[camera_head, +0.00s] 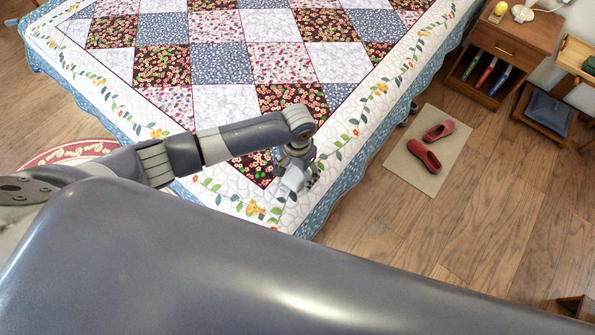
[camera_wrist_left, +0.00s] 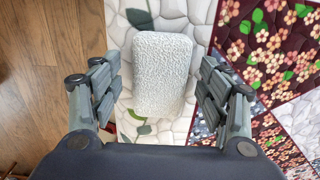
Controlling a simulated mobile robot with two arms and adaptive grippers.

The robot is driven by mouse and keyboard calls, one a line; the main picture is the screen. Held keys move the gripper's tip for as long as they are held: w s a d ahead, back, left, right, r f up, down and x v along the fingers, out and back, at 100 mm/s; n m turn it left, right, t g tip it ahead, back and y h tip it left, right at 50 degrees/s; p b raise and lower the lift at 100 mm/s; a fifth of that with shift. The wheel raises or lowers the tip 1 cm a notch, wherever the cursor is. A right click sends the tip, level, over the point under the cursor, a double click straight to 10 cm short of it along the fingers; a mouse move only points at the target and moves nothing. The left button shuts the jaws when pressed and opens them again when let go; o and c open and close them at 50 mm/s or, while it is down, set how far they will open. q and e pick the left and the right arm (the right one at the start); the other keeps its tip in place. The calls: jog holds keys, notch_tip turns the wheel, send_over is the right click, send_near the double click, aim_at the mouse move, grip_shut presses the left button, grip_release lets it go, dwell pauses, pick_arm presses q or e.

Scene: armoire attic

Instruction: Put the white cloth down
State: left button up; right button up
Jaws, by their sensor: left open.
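The white cloth (camera_wrist_left: 160,75) is a textured, rounded rectangle in the middle of the left wrist view, over the quilt's pale floral border. In the head view the cloth (camera_head: 292,180) shows as a small pale patch at my left gripper. My left gripper (camera_head: 297,166) is over the bed's near corner. In the wrist view its fingers stand open on either side of the cloth, with a gap on both sides. The cloth seems to lie flat on the quilt (camera_head: 265,60). My right gripper is not in view.
A mat (camera_head: 450,165) with red slippers (camera_head: 425,155) lies on the wooden floor right of the bed. A nightstand (camera_head: 520,35) with a lamp stands at the upper right, beside a small stool (camera_head: 548,112).

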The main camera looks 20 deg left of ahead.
aim_at(297, 174)
pick_arm(q)
notch_tip(297, 174, up, 12)
jog(key=shift+f, duration=0.15)
dwell(0.7)
